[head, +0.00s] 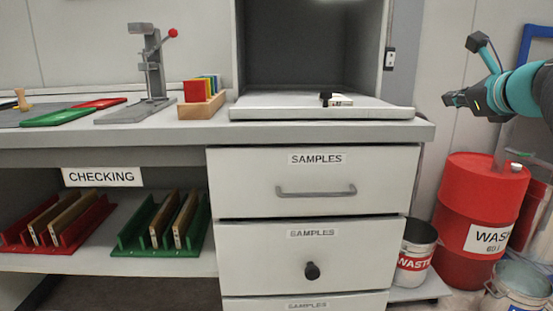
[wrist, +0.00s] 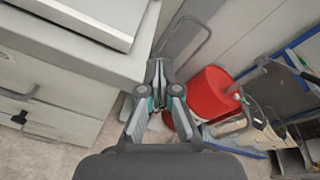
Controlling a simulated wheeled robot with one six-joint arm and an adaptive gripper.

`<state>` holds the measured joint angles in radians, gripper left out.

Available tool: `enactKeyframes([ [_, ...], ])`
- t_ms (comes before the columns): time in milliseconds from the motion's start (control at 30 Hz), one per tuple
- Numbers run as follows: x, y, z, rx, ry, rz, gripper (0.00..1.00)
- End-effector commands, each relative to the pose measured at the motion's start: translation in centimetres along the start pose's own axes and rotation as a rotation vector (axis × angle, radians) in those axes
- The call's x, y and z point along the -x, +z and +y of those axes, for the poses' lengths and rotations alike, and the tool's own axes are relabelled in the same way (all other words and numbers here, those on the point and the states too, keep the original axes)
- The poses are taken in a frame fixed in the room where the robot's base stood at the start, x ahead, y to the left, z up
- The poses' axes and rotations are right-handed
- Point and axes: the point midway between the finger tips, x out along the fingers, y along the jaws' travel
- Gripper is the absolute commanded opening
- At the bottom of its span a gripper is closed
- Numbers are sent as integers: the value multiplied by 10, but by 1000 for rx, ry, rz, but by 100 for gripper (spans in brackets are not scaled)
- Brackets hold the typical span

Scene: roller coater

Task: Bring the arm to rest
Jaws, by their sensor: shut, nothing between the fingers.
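My arm (head: 515,92) comes in from the right edge of the head view. My gripper (head: 452,99) is held in the air to the right of the bench, above and behind the level of the red drum, pointing left. In the wrist view my gripper (wrist: 158,98) is shut with its fingers together and nothing between them. Nothing touches it in either view. The rest of the arm is cut off by the picture's edge.
A bench (head: 300,132) with drawers stands left of my gripper. A blue-framed rack (wrist: 300,70) is at right. The air around the gripper looks clear.

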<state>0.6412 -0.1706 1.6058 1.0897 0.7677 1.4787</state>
Motion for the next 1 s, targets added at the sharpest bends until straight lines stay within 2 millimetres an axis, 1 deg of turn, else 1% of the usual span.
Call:
enactKeyframes([
  [33,-3,-14,6,73,17,31,0],
  [67,-3,-23,11,129,31,52,0],
  [167,-3,-56,32,357,98,129,0],
  [200,-1,-70,43,461,138,158,0],
  [267,3,-87,64,626,208,194,0],
  [300,7,-98,79,736,261,211,0],
  [367,15,-115,104,907,351,227,0],
  [400,21,-124,121,1023,415,230,0],
  [467,32,-139,148,1201,519,224,0],
  [500,42,-149,167,1321,593,210,0],
  [567,58,-162,196,1502,709,176,0],
  [600,70,-171,215,1624,787,145,0],
  [667,90,-183,242,1796,901,89,0],
  [700,104,-191,259,1903,972,46,0],
  [800,136,-206,294,2116,1109,-56,0],
  [867,151,-211,309,2192,1153,-97,0],
  [933,164,-211,323,2256,1171,-135,0],
  [1000,173,-206,334,2301,1159,-178,0],
])
